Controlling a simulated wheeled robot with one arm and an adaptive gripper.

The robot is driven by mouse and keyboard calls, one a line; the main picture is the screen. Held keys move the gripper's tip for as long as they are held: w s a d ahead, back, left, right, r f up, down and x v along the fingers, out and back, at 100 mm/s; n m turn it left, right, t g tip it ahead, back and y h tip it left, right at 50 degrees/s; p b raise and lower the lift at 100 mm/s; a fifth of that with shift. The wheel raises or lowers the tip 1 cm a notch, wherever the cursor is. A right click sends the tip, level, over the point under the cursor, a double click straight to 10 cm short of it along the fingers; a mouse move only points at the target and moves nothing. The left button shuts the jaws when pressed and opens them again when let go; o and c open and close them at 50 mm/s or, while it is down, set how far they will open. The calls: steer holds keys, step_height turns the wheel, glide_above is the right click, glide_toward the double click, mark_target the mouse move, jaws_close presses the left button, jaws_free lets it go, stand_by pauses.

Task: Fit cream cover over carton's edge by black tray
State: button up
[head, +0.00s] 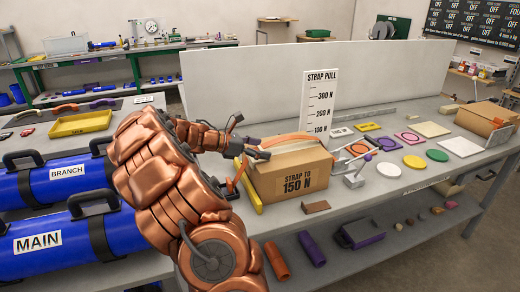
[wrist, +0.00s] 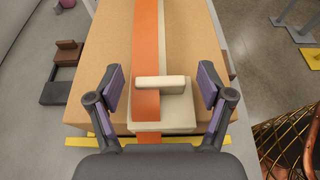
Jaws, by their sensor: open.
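The carton (head: 290,183), marked "STRAP TO 150 N", stands on the grey bench. An orange strap (wrist: 146,50) runs over its top and shows again below its near edge in the wrist view. The cream cover (wrist: 175,118), with a raised bar, sits at that near edge against the strap. Whether it is fully seated cannot be told. My gripper (wrist: 162,88) is open, with one purple-padded finger on each side of the cover, apart from it. In the head view my gripper (head: 250,147) is at the carton's left end. The black tray (wrist: 68,90), holding a brown block, lies left of the carton in the wrist view.
A yellow strip (head: 252,190) lies along the carton's left end. A grey lever device (head: 355,178) stands just right of the carton. A "STRAP PULL" scale (head: 320,100) stands behind. Colored discs and plates (head: 414,161) lie farther right. A brown block (head: 315,207) lies in front.

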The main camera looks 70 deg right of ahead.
steer(key=shift+r, duration=0.1)
steer(key=shift+r+p, duration=2.2)
steer(key=shift+r, duration=0.25)
steer(key=v, duration=1.2)
